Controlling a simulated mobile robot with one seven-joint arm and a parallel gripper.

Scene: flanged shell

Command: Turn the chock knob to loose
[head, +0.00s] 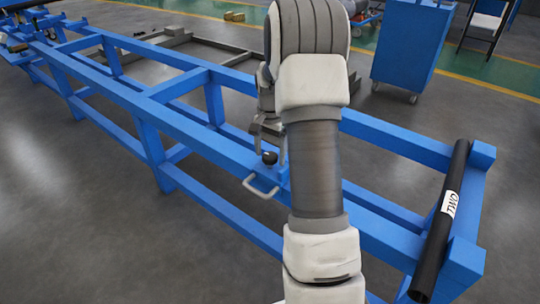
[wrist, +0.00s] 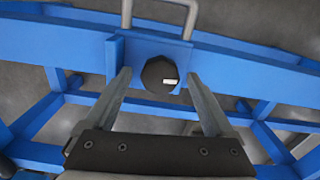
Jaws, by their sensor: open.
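The chock knob (wrist: 158,76) is a round black knob with a small white mark on its right side, on a blue plate of the frame in the wrist view. It also shows in the head view (head: 269,158) as a small dark knob on the blue rail, partly beside my arm. My gripper (wrist: 158,72) is open, with one finger on each side of the knob in the picture. I cannot tell whether either finger touches it. In the head view my gripper (head: 268,138) is just above the knob. A pale metal handle (head: 261,187) sticks out in front of the knob.
The long blue frame (head: 190,125) runs across the floor under my arm. A black roller marked TWO (head: 440,222) lies on its right end. A blue cabinet on castors (head: 412,45) stands behind at the right. Open grey floor (head: 60,210) lies at the left.

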